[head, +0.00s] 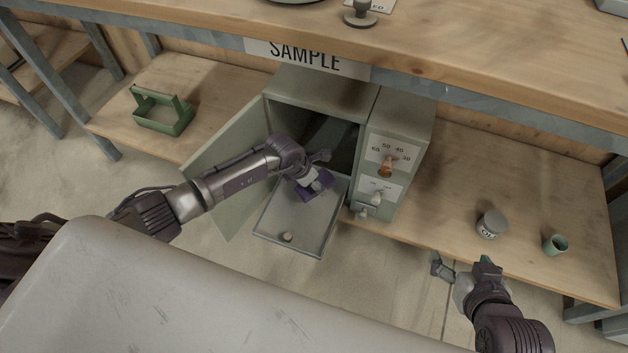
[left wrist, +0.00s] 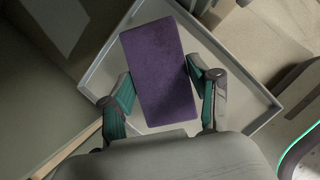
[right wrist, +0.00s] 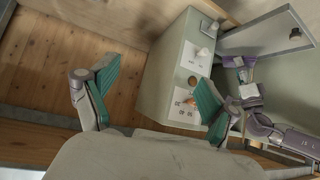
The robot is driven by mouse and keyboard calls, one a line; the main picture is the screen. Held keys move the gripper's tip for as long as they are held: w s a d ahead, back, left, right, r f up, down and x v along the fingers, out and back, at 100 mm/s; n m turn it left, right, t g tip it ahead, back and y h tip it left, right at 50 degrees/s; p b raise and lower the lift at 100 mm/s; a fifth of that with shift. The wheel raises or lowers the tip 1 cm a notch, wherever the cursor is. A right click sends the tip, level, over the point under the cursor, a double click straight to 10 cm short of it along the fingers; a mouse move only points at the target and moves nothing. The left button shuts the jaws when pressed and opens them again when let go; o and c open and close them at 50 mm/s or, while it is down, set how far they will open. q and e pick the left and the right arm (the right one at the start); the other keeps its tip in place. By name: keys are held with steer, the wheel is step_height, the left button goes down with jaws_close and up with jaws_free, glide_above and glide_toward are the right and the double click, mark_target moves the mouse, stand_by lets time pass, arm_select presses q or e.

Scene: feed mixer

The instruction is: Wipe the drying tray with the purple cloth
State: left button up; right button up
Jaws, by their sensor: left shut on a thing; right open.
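The grey drying tray (head: 277,215) sticks out at the front of the open grey-green oven cabinet (head: 405,125). A small knob-like item (head: 287,237) shows near its front edge. The purple cloth (head: 320,190), a flat rectangular pad, is over the back right part of the tray; in the left wrist view the cloth (left wrist: 160,70) lies between both fingers. My left gripper (head: 316,180) is shut on it. I cannot tell whether the cloth touches the tray. My right gripper (head: 462,266) is open and empty, in front of the lower shelf, right of the cabinet.
The cabinet door (head: 228,170) stands open at the left, beside my left arm. A green caddy (head: 162,110) is on the shelf at left. A lidded jar (head: 490,224) and a green cup (head: 556,244) stand on the right shelf (head: 480,180). A wooden bench top (head: 450,50) overhangs the cabinet.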

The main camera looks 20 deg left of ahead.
steer(key=shift+s+f, duration=0.1)
steer(key=shift+s, duration=0.05)
arm_select(q)
steer(key=shift+r, duration=0.1)
steer(key=shift+r+p, duration=0.4)
steer(key=shift+p, duration=0.05)
steer(key=shift+r+p, duration=0.3)
steer(key=shift+r, duration=0.05)
steer(key=shift+r+p, duration=0.65)
steer(key=shift+r, duration=0.05)
arm_select(e)
steer(key=s+d+f+g+h, duration=0.1)
steer(key=s+d+f+g, duration=0.2)
steer(key=s+g, duration=0.3)
steer(key=shift+s+h, duration=0.3)
steer(key=shift+s, duration=1.5)
steer(key=shift+d, duration=0.1)
